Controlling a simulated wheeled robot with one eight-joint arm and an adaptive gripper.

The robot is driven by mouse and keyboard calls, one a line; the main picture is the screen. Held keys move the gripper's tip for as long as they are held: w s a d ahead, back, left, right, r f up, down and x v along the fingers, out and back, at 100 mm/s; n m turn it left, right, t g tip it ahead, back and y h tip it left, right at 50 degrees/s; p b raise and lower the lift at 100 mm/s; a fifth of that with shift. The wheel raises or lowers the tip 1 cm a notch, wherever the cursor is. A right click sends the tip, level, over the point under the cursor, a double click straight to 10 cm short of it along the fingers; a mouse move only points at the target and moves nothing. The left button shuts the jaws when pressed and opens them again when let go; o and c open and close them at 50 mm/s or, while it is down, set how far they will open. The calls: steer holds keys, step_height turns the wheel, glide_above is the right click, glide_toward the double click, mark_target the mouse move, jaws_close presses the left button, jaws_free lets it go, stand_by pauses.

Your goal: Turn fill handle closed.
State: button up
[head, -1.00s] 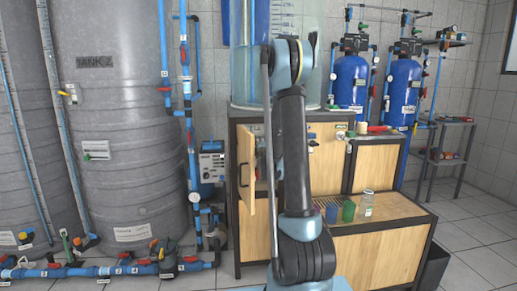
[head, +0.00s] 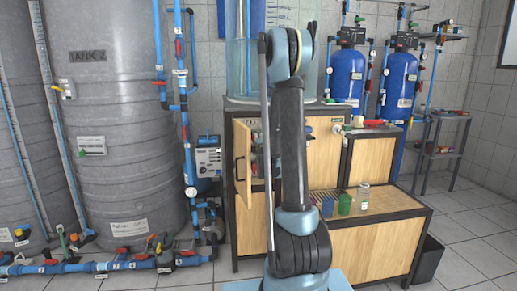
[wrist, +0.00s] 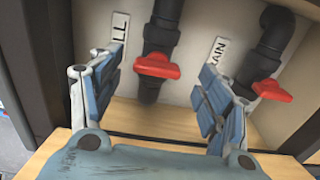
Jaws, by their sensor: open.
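The red fill handle (wrist: 157,66) shows in the wrist view on a black vertical pipe (wrist: 160,33). My gripper (wrist: 163,62) is open, with one blue-padded finger on each side of the fill handle in the picture. I see no contact, and the remaining depth to the handle is hard to tell. In the head view my own arm hides the gripper.
A second red handle (wrist: 271,90) is on the right pipe, beside a label (wrist: 216,52) ending in "AIN". The cabinet (head: 320,160) has its wooden door (head: 243,160) open at left. Cups and a glass bottle (head: 363,197) stand on the lower ledge.

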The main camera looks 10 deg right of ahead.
steer(key=s, duration=0.8)
steer(key=shift+s, duration=0.35)
stand_by(0.4)
steer(key=s+f+m+g, duration=0.4)
steer(key=s+m+g, duration=0.1)
steer(key=s, duration=0.9)
steer(key=s+f+m+g, duration=0.4)
steer(key=s+m, duration=0.3)
steer(key=s, duration=0.8)
steer(key=s+f+m+g, duration=0.4)
steer(key=s+m+g, duration=0.1)
steer(key=s, duration=1)
steer(key=shift+s+a+m+g, duration=0.2)
steer(key=shift+m+g, duration=0.2)
steer(key=shift+g, duration=0.4)
